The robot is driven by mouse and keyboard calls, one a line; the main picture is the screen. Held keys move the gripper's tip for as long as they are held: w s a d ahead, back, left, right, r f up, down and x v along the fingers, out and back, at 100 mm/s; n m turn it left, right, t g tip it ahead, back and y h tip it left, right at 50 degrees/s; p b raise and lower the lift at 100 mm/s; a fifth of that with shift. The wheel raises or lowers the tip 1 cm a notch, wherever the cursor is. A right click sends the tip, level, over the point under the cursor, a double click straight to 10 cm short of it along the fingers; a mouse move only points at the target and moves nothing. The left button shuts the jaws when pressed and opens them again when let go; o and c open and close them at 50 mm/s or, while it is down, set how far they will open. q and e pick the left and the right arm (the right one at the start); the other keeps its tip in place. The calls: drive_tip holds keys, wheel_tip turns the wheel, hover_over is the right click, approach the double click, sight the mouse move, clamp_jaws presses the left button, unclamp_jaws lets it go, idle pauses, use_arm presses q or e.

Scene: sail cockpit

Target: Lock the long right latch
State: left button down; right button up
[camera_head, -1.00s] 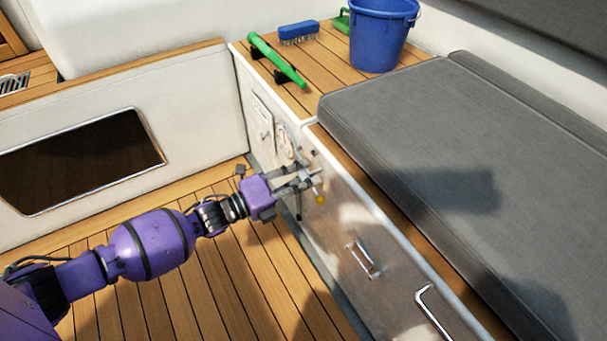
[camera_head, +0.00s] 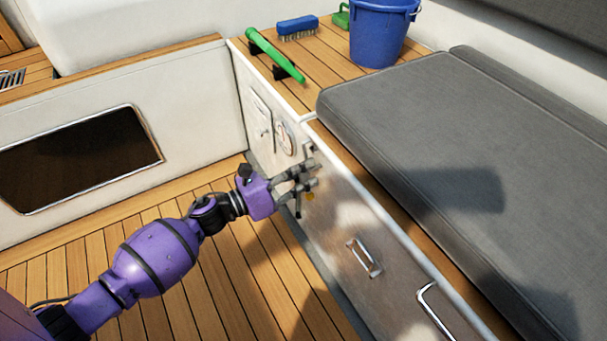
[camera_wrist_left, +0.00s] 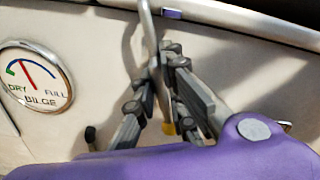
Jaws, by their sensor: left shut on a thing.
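The latch shows as a slim metal lever (camera_wrist_left: 148,32) with a yellow tip (camera_wrist_left: 168,128) on the pale locker front. In the left wrist view it runs from the top edge down between my fingers. In the head view its yellow tip (camera_head: 310,197) shows just beside my fingertips. My left gripper (camera_head: 303,180) is shut on this lever, close against the locker front. In the left wrist view the gripper (camera_wrist_left: 163,88) has a finger on each side of it. The fingers hide part of the lever. My right gripper is not in view.
A round bilge gauge (camera_wrist_left: 36,77) sits left of the gripper. A metal handle (camera_head: 363,257) and another handle (camera_head: 436,312) are on the locker front at lower right. A grey cushion (camera_head: 420,150), blue bucket (camera_head: 379,35), brush (camera_head: 297,29) and green-handled tool (camera_head: 274,55) are above.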

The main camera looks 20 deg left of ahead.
use_arm(q)
drive_tip(key=m+b, duration=0.2)
drive_tip(key=m, duration=0.1)
drive_tip(key=shift+f+m, duration=0.1)
drive_tip(key=shift+m, duration=0.6)
drive_tip(key=c, duration=1.8)
unclamp_jaws()
drive_tip(key=shift+a, duration=0.1)
drive_tip(key=shift+c, duration=0.2)
drive_tip(key=shift+s, duration=0.1)
drive_tip(key=v, duration=1.1)
drive_tip(key=shift+s+a, duration=0.3)
